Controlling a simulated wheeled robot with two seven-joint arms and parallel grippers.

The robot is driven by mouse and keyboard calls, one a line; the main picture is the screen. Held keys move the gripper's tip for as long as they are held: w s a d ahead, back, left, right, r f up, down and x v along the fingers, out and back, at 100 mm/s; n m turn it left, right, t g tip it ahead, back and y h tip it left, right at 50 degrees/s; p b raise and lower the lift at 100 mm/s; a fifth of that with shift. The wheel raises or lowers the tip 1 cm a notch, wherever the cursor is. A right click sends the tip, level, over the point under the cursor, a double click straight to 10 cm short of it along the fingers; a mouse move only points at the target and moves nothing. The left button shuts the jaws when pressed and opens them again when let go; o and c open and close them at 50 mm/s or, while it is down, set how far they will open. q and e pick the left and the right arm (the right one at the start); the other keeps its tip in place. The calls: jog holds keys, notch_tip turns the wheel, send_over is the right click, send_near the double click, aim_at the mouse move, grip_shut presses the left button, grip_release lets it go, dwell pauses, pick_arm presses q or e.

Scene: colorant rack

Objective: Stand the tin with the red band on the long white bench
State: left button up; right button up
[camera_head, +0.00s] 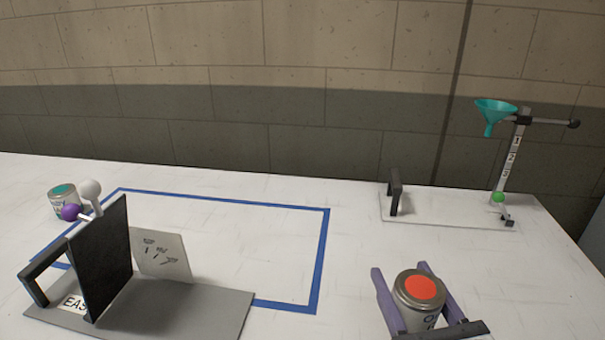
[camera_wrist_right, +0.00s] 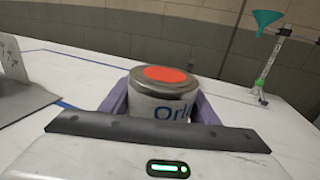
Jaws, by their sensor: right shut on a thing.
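The tin with the red top (camera_head: 419,290) is upright at the front right in the head view, with a red disc on its lid. It also shows in the right wrist view (camera_wrist_right: 161,95), with part of a label reading "Orl". My right gripper (camera_head: 412,283) is shut on this tin, with a purple finger on each side of it. The long white bench (camera_head: 400,240) spans the head view. The tin's base is hidden, so I cannot tell whether it touches the bench. My left gripper is not in view.
A tin with a teal top (camera_head: 62,198) stands at the far left. A grey stand with a black upright panel (camera_head: 105,262) is at front left, beside a blue outlined rectangle (camera_head: 322,262). A stand with a teal funnel (camera_head: 495,112) is at back right. The middle bench is clear.

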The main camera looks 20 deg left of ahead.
jog(key=w+a+r+n+y, duration=0.1)
jog(key=a+r+y, duration=0.1)
jog(key=a, duration=0.2)
jog(key=b, duration=0.3)
send_over(373, 318)
jog(key=shift+g, duration=0.4)
notch_tip(373, 318, down, 10)
jog(key=shift+r, duration=0.25)
jog(key=shift+f, duration=0.3)
jog(key=o, duration=1.2)
jog(key=shift+c, duration=0.2)
